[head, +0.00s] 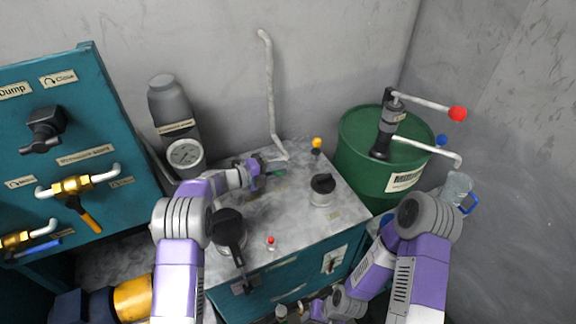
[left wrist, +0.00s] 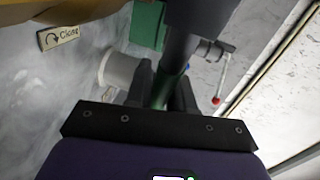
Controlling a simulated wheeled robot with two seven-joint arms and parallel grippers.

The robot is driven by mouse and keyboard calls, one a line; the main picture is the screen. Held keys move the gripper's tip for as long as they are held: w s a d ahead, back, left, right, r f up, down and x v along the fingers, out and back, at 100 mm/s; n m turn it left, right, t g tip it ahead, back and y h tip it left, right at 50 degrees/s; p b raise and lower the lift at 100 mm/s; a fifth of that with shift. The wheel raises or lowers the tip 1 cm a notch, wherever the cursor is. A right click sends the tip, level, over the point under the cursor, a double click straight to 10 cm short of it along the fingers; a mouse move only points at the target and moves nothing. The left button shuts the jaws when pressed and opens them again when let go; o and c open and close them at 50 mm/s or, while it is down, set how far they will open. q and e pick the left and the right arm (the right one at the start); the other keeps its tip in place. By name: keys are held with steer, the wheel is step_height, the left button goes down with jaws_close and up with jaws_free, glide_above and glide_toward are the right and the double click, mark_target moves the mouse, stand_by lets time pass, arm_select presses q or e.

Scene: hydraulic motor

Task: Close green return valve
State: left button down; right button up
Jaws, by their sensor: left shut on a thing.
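The green return valve handle (head: 279,173) shows as a small green bit at the back of the bench top, below the foot of a white bent pipe (head: 270,90). My left gripper (head: 265,166) reaches in from the left and is shut on this handle, hiding most of it. In the left wrist view the green handle (left wrist: 163,88) lies between the two dark fingers (left wrist: 165,95). A "Close" label with a curved arrow (left wrist: 58,37) shows at the upper left there. My right gripper (head: 312,311) is low at the bottom edge, and its jaws are not clear.
The bench top (head: 300,220) bears a black-capped container (head: 322,190), a black-handled part (head: 228,235) and a red knob (head: 270,242). A gauge (head: 185,154) stands left of the gripper. A green drum (head: 360,150) with a hand pump (head: 388,125) stands right.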

arm_select(q)
steer(key=shift+s+a+m+g+h, duration=0.2)
steer(key=shift+s+a+m+g, duration=0.1)
steer(key=shift+m+g, duration=0.2)
steer(key=shift+s+a+m+g+h, duration=0.15)
steer(key=shift+s+m+g+h, duration=0.1)
steer(key=shift+m+g, duration=0.25)
steer(key=c, duration=1.1)
jaws_free()
steer(key=shift+a, duration=0.1)
steer(key=v, duration=0.7)
steer(key=shift+a+r, duration=0.15)
